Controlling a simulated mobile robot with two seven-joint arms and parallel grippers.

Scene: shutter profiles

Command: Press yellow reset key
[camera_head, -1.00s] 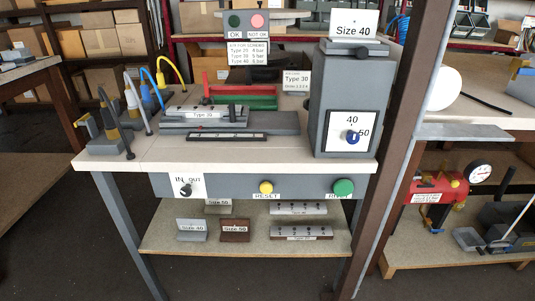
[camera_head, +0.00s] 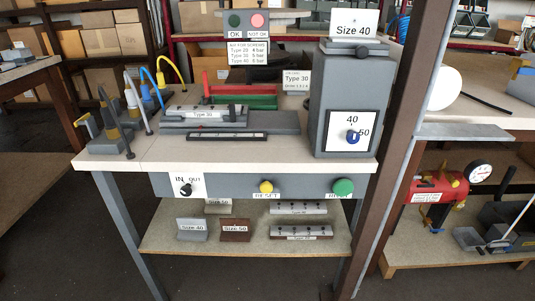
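The yellow reset key (camera_head: 266,187) is a round button on the grey front panel (camera_head: 225,186) of the workbench, just above a label reading RESET. Neither of my grippers shows in the head view, and nothing touches the yellow key.
A brown post (camera_head: 394,150) rises at the right. The space before the panel looks clear.

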